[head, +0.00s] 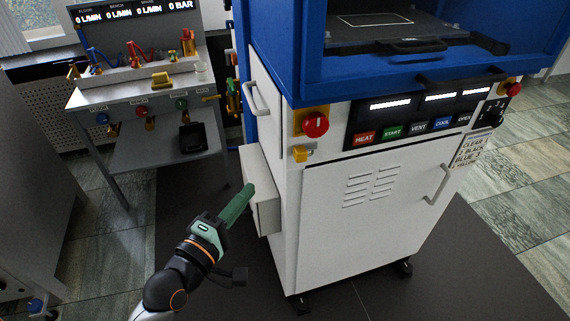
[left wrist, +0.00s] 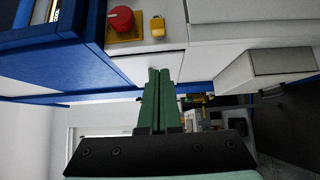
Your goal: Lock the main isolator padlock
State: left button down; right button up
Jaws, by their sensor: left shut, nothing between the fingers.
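The yellow padlock (head: 300,154) is on the front of the white cabinet, just below the red isolator knob (head: 316,125) on its yellow plate (head: 298,118). In the left wrist view the padlock (left wrist: 157,28) appears beside the red knob (left wrist: 121,18). Whether its shackle is closed is too small to tell. My left gripper (head: 247,190) has green fingers and is shut and empty. It is below and left of the padlock, apart from it, in front of the grey side box (head: 262,190). The fingertips (left wrist: 158,72) also show in the left wrist view. My right gripper is not in view.
The blue press frame (head: 275,55) stands above the white cabinet door (head: 365,220). A side handle (head: 258,97) sticks out at the cabinet's left. A bench (head: 140,95) with coloured valves stands at the back left. The dark floor mat (head: 200,200) between them is clear.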

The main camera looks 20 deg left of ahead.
pick_arm(q)
send_near(294, 154)
jog(key=w+a, duration=0.2)
jog(key=w, duration=0.2)
jog(key=shift+w+d+p, duration=0.2)
jog(key=shift+w+d, duration=0.2)
jog(key=shift+d, duration=0.35)
jog(key=shift+w+d+p, duration=0.15)
jog(key=shift+w+d, duration=0.25)
jog(key=shift+d, duration=0.4)
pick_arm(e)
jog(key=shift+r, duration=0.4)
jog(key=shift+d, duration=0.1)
